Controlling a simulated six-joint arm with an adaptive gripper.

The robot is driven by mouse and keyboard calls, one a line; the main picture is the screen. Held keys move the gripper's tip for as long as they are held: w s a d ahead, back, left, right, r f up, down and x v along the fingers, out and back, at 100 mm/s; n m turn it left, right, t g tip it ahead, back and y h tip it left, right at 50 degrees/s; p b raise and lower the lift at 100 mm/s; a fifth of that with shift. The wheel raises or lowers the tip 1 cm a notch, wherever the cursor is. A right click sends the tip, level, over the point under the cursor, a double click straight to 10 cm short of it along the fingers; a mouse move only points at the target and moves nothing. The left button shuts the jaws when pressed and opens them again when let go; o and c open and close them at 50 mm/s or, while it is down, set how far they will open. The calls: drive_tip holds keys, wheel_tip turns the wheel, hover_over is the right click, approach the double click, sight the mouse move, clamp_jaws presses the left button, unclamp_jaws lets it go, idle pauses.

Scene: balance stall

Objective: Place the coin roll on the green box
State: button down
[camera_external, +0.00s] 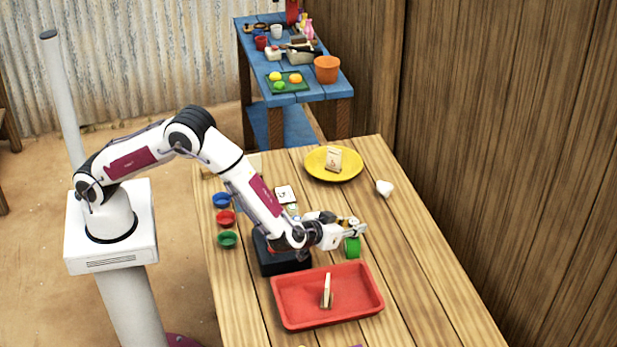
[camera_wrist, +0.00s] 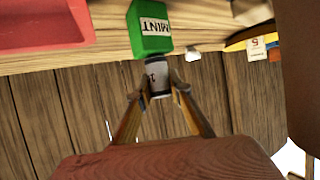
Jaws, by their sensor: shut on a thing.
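The green box (camera_wrist: 150,28), with a white label reading MINT, stands on the wooden table; in the external view (camera_external: 352,248) it shows just below my gripper (camera_external: 360,230). In the wrist view the two fingers of my gripper (camera_wrist: 157,98) are closed on the coin roll (camera_wrist: 158,82), a grey and white cylinder with a dark mark. The coin roll's far end overlaps the lower edge of the green box in that view. I cannot tell whether they touch. The coin roll is too small to make out in the external view.
A red tray (camera_external: 284,308) holding a small upright object lies in front. A black box (camera_external: 268,262) and blue, red and green bowls (camera_external: 227,240) stand left. A yellow plate (camera_external: 316,173) with a packet and a small white object (camera_external: 384,188) lie behind. The table's right side is clear.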

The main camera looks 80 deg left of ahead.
drive_tip(key=shift+f, duration=0.1)
idle(0.3)
drive_tip(key=c, duration=1.8)
unclamp_jaws()
drive_tip(key=shift+c, duration=0.2)
drive_tip(key=v, duration=1.2)
drive_tip(key=shift+w, duration=0.1)
